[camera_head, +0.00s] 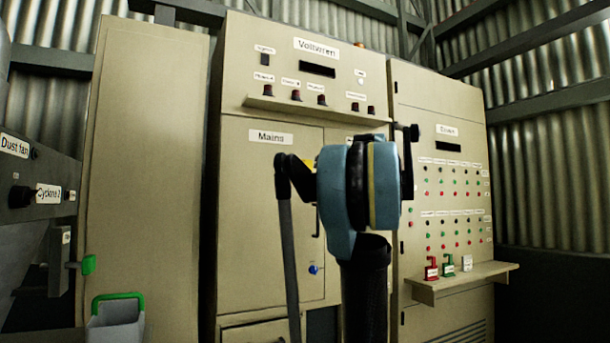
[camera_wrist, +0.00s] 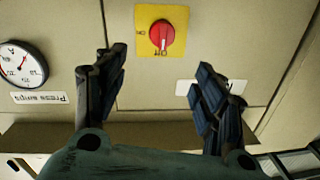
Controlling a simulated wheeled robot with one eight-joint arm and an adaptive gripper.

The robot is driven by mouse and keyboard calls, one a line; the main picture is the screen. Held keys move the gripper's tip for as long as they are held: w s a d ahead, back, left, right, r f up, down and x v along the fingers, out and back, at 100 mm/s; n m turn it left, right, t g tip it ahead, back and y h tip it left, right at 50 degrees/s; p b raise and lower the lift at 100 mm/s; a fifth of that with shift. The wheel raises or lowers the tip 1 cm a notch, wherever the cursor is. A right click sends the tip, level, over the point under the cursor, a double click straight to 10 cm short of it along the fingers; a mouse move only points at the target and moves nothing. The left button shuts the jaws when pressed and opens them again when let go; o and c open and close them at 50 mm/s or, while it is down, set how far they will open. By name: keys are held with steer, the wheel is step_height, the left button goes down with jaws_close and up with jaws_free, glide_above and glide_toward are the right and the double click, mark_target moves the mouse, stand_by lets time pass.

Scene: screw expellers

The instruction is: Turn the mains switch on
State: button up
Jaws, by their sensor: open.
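The mains switch (camera_wrist: 162,36) is a red rotary knob on a square yellow plate (camera_wrist: 180,14), seen upside down in the wrist view at the top middle. My gripper (camera_wrist: 158,66) is open. Its two dark fingers stand apart, left and right below the plate in the picture, with nothing between them. I see no contact with the knob. In the head view, a sliver of yellow (camera_head: 309,163) shows beside my arm on the cabinet door under the "Mains" label (camera_head: 271,137); my arm hides the rest.
A round gauge (camera_wrist: 21,65) is left of the fingers in the wrist view. A ledge (camera_head: 310,110) juts out above the mains door. At right, a panel of buttons (camera_head: 455,205) has a small shelf (camera_head: 460,280) below it with padlock-like tags.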

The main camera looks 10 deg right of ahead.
mark_target(306, 170)
steer(key=x, duration=1.6)
steer(key=shift+w+a+f, duration=0.1)
steer(key=shift+w+a, duration=0.1)
steer(key=shift+w, duration=0.1)
jaws_close()
